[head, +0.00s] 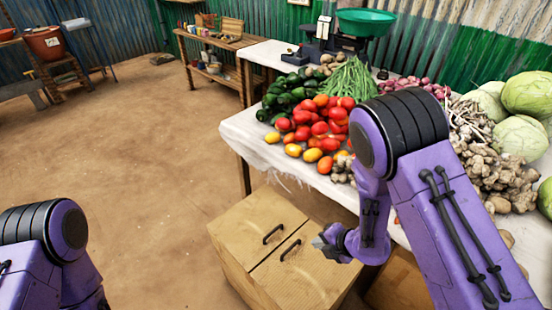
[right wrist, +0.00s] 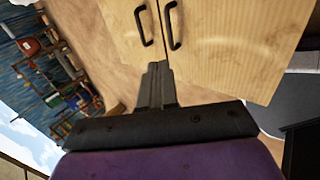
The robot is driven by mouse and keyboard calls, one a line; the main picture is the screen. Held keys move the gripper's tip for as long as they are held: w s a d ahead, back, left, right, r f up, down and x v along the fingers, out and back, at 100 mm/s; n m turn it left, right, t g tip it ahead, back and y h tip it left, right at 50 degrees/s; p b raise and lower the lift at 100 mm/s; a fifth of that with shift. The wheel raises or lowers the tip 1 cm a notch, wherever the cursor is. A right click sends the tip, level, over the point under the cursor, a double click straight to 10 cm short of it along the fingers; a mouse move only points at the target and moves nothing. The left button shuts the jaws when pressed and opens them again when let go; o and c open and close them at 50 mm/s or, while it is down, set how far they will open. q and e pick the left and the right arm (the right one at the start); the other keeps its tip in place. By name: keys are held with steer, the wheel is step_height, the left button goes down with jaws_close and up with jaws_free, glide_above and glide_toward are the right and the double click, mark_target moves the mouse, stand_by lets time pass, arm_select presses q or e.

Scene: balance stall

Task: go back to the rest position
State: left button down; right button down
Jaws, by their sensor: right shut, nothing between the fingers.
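My right gripper (head: 325,243) hangs in front of a wooden cabinet (head: 240,230) beside the vegetable table. It is shut and empty, with its fingers together in the right wrist view (right wrist: 157,82). The cabinet has two doors with dark handles, and both look closed. In the right wrist view the handles (right wrist: 172,25) lie just beyond the fingertips, and I see no contact. My left arm shows at the lower left of the head view, but its gripper is out of the picture.
A table with a white cloth (head: 247,140) bears tomatoes (head: 322,122), dark green vegetables, cabbages (head: 527,92) and roots at the right. A scale with a green pan (head: 366,22) stands at the back. A wooden workbench (head: 212,40) is behind. The dirt floor (head: 130,150) at left is clear.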

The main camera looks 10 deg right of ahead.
steer(key=s+d+f+m+g+h, duration=0.1)
steer(key=s+d+f+m+h, duration=0.1)
steer(key=s+m, duration=0.5)
steer(key=s+d+f+m+g+h, duration=0.1)
steer(key=s+d+f+m+h, duration=0.2)
steer(key=s+m, duration=0.4)
steer(key=s+d+f+m+g+h, duration=0.1)
steer(key=s+f+m, duration=0.3)
steer(key=m, duration=1.3)
steer(key=s+d+h, duration=0.1)
steer(key=s, duration=0.3)
steer(key=shift+d+f+h, duration=0.3)
steer(key=shift+d+f, duration=0.05)
